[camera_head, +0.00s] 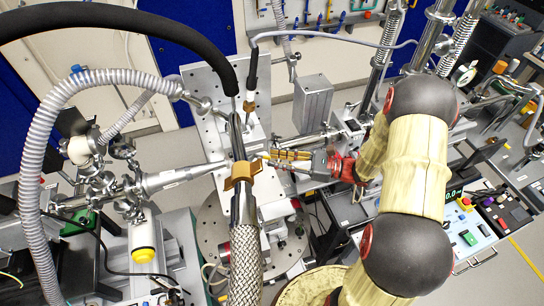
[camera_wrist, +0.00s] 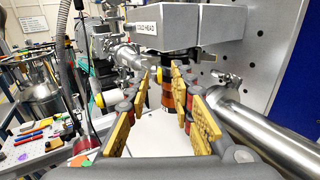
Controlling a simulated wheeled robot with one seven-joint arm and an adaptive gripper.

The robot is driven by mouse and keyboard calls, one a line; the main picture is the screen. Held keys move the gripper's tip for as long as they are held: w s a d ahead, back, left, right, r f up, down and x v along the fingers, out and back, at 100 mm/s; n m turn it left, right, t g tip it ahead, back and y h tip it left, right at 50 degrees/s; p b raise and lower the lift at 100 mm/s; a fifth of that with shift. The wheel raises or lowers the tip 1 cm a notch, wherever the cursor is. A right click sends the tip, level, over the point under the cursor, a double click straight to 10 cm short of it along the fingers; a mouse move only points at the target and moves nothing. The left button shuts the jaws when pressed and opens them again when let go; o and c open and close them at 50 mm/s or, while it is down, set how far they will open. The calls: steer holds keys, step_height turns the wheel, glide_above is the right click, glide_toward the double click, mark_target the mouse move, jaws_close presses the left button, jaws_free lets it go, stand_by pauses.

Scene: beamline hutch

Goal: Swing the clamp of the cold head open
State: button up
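In the wrist view, a grey box labelled as the cold head (camera_wrist: 175,25) hangs ahead, with a dark, yellow-banded neck and a copper-coloured cylinder below it. A metal clamp-like fitting (camera_wrist: 224,82) sits on the steel pipe (camera_wrist: 265,130) to its right; I cannot tell whether it is the cold head's clamp or whether it is latched. My gripper (camera_wrist: 160,88) is open, its yellow-padded fingers spread below the box, with nothing seen held. In the head view my gripper (camera_head: 270,155) points left, close to a gold collar (camera_head: 242,175) on an upright tube. Contact cannot be told.
A braided hose (camera_head: 245,265) drops in front of the tube, and a black hose (camera_head: 130,18) arches overhead. A steel cone nozzle (camera_head: 185,175) comes in from the left. A perforated plate (camera_head: 205,85) stands behind. Pipes and fittings crowd the gripper closely.

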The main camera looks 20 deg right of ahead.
steer(key=shift+x, duration=1)
steer(key=shift+c, duration=1.2)
jaws_close()
